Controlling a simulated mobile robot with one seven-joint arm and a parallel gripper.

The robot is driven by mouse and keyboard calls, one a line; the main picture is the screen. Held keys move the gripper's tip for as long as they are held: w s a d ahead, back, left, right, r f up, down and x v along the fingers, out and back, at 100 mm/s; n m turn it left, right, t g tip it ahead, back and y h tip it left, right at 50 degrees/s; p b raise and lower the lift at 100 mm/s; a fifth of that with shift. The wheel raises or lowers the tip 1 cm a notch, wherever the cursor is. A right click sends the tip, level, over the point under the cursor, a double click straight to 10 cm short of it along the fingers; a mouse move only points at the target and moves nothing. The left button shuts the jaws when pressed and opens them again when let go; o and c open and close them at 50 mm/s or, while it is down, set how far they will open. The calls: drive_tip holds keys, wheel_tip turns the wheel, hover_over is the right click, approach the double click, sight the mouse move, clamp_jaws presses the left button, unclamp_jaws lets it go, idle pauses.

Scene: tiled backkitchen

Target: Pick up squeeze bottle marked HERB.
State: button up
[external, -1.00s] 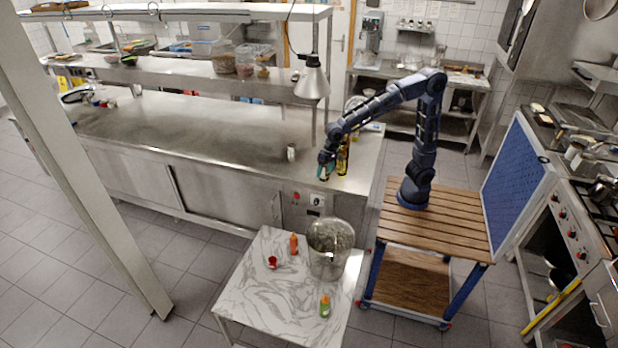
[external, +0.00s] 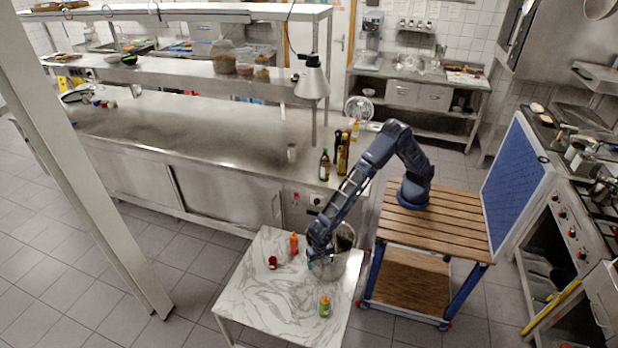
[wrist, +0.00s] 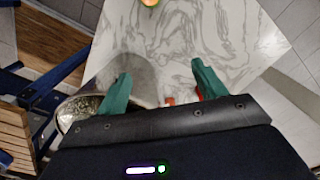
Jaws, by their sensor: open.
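A green squeeze bottle (external: 324,306) with an orange label patch stands upright near the front of the marble-topped table. Its label is too small to read. In the wrist view a green and orange object, apparently this bottle (wrist: 149,3), is cut by the top edge. An orange squeeze bottle (external: 294,244) stands at the table's back; its marking is unreadable too. My gripper (external: 318,262) is over the table, beside the steel pot and behind the green bottle. In the wrist view its green fingers (wrist: 160,72) are spread, with nothing held between them.
The large steel pot (external: 352,264) stands at the table's right side, partly hidden by my arm; it also shows in the wrist view (wrist: 78,108). A small red cup (external: 272,262) is left of my gripper. The marble table's (external: 262,306) front left is clear. Bottles (external: 324,165) stand on the steel counter.

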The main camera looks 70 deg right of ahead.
drive_tip(key=m, duration=0.1)
approach(325, 300)
drive_tip(key=shift+s+d+f, duration=0.15)
drive_tip(key=shift+d+f, duration=0.2)
drive_tip(key=shift+f, duration=0.1)
wheel_tip(325, 300, down, 5)
drive_tip(key=shift+f, duration=0.2)
drive_tip(key=shift+w+f, duration=0.15)
drive_tip(key=shift+f, duration=1.15)
drive_tip(key=shift+w+f, duration=0.2)
drive_tip(key=shift+f, duration=1.15)
drive_tip(key=c, duration=1.5)
